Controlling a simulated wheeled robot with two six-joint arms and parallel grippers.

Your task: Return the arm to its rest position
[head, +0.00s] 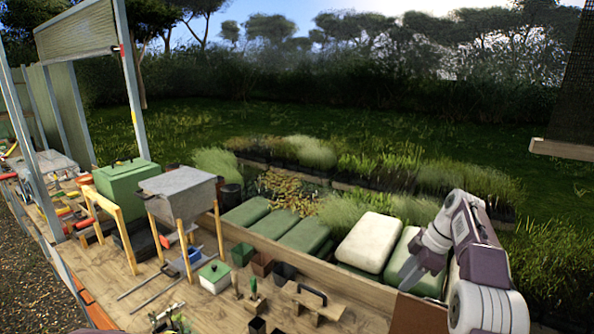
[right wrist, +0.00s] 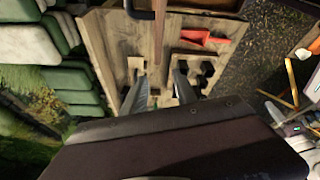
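My right arm comes in at the right edge of the head view, with its gripper (head: 411,272) pointing down and to the left. It hangs in front of the pale and green sacks, above the bench's right end. In the right wrist view the two fingers of this gripper (right wrist: 160,85) stand apart with nothing between them, above the wooden bench. My left arm and gripper do not show clearly in either view.
The wooden bench (head: 140,275) holds a white box with a green lid (head: 214,274), small pots (head: 262,263), a wooden block with a dark handle (head: 312,300) and a grey bin on wooden legs (head: 180,192). A pale sack (head: 369,242) lies behind. An orange-red tool (right wrist: 205,36) lies on the bench.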

